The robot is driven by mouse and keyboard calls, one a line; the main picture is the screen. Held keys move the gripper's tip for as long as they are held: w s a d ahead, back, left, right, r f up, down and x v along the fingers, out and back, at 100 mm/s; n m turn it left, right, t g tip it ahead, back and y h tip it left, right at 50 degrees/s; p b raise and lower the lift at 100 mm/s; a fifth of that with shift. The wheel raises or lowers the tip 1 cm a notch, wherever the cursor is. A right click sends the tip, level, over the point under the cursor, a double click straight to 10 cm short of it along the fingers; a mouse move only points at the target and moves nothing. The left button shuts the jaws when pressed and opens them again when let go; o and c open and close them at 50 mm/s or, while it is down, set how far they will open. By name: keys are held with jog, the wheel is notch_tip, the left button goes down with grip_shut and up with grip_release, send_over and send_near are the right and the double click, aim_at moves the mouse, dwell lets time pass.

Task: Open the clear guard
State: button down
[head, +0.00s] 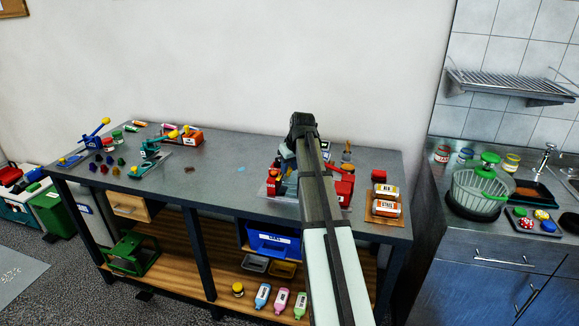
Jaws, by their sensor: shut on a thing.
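My gripper (287,152) is only partly in view, at the far end of my arm over the right part of the grey workbench. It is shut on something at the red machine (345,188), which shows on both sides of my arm. A pale, see-through area at the machine's left front looks like part of the clear guard (267,190). My arm hides the fingertips, the point of contact and most of the guard, so how far the guard is open cannot be told.
Orange-labelled boxes on a wooden tray (371,216) stand to the right on the workbench (225,180). A teal device (149,155) and a blue device (92,143) stand at the left. The bench's middle is mostly clear. A sink counter (470,235) is at the right.

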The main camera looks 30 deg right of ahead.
jog(key=s+d, duration=0.7)
jog(key=shift+s+d, duration=0.4)
jog(key=c, duration=0.8)
grip_release()
jog(key=shift+r, duration=0.1)
jog(key=v, duration=1.3)
jog(key=shift+s+r, duration=0.2)
jog(key=shift+r, duration=0.05)
jog(key=shift+w, duration=0.1)
